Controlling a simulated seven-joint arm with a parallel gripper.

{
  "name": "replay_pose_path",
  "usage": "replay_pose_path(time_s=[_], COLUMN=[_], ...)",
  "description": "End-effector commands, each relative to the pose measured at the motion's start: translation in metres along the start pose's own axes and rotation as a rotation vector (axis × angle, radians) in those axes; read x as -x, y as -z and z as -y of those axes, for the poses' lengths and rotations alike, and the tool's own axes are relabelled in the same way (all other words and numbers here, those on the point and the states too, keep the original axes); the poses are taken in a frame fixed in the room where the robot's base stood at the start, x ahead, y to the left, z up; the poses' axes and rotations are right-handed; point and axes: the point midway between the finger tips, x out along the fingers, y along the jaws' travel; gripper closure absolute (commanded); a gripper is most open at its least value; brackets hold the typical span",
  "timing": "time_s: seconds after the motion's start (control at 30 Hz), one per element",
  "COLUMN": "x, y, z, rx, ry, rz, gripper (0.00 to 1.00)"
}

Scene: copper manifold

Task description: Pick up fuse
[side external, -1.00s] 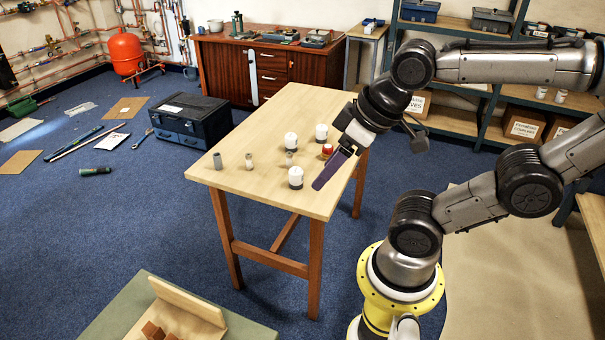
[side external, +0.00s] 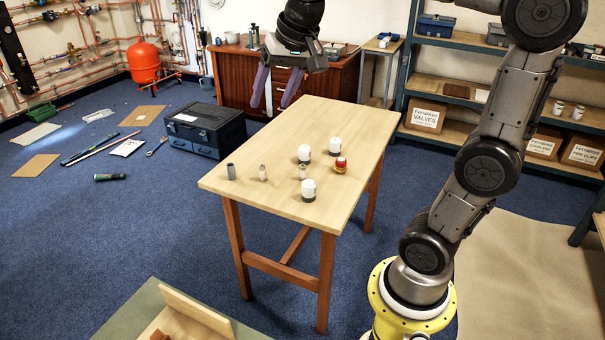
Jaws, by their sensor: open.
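Several small parts stand upright on the wooden table (side external: 270,204). They are a grey cylinder (side external: 231,172), two slim pale grey cylinders (side external: 263,173) (side external: 303,172), three white-capped pieces (side external: 304,153) (side external: 335,146) (side external: 308,190), and a red-topped piece with a brass-coloured base (side external: 340,165). Which one is the fuse I cannot tell for sure at this size. My gripper (side external: 271,98) hangs fingers down, high and over the far left part of the table in the picture.
The far part of the tabletop is bare. A dark toolbox (side external: 205,130) stands on the floor left of the table. A wooden cabinet (side external: 338,82) is behind, shelving (side external: 465,130) at the right. A green-topped surface with a wooden tray (side external: 197,312) is in the foreground.

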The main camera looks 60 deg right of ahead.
Motion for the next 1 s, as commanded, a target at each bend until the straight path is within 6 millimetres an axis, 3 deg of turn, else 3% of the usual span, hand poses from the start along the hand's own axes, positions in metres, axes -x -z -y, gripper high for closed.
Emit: replay_pose_path(time_s=[0.1,0.27,0.4,0.5,0.6,0.73,0.9,1.0], x=[-0.034,-0.088,-0.145,-0.188,-0.229,-0.27,-0.295,-0.301], y=[0.05,0.106,0.143,0.159,0.165,0.158,0.141,0.138], z=[-0.009,-0.036,-0.077,-0.115,-0.154,-0.198,-0.23,-0.236], rx=[-0.129,-0.289,-0.417,-0.5,-0.562,-0.626,-0.675,-0.682], ry=[-0.055,-0.123,-0.184,-0.226,-0.263,-0.301,-0.331,-0.332], rz=[0.033,0.077,0.121,0.158,0.199,0.254,0.305,0.305], gripper=[0.35,0.35,0.35,0.35,0.35,0.35,0.35,0.35])
